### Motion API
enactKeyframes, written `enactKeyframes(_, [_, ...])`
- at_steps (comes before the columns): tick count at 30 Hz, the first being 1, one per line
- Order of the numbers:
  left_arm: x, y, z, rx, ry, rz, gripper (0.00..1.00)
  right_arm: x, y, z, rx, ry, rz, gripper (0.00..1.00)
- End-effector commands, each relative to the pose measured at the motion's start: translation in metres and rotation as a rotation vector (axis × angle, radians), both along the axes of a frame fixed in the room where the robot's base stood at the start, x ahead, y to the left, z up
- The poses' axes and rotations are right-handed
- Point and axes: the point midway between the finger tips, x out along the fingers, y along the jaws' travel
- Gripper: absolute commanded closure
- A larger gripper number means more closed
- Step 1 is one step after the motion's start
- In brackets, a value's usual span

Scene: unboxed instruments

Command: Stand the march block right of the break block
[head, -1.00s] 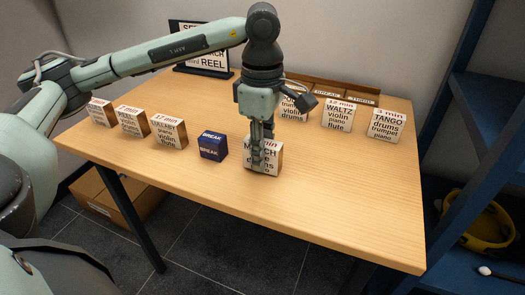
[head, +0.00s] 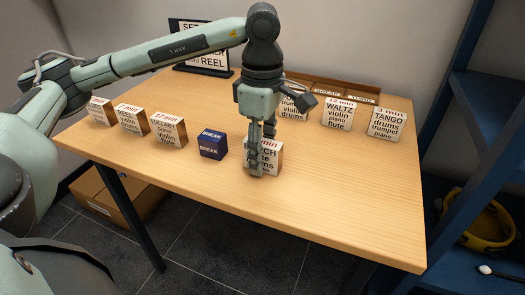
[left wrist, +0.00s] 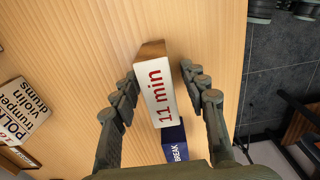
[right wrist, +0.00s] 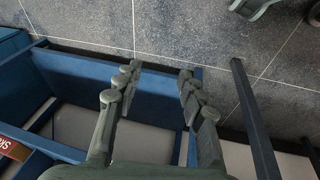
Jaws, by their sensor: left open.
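The march block (head: 268,158), white-faced with wooden sides, stands on the table just right of the dark blue break block (head: 212,145), with a small gap between them in the head view. My left gripper (head: 262,160) is down at the march block and partly hides its face. In the left wrist view the march block's top (left wrist: 158,93) reads "11 min" and lies between the open fingers, with room on both sides. The break block (left wrist: 175,145) shows just beyond it.
A row of similar blocks continues left, with a lullaby block (head: 168,132) nearest the break block. Waltz (head: 338,113) and tango (head: 386,124) blocks stand at the back right, near a wooden rack (head: 340,90). A sign (head: 203,62) stands behind. The table's front right is clear.

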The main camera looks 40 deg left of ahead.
Motion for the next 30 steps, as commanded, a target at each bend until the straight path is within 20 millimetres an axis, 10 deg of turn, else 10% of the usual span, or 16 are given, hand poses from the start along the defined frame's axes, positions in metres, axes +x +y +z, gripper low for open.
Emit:
enactKeyframes(18, [0.001, 0.0, 0.111, 0.001, -0.004, 0.0, 0.56, 0.0, 0.001, -0.024, 0.014, 0.013, 0.001, 0.6])
enactKeyframes(30, [0.0, 0.0, 0.123, 0.0, 0.0, 0.0, 0.56, -0.002, 0.002, -0.041, 0.023, 0.018, 0.001, 0.6])
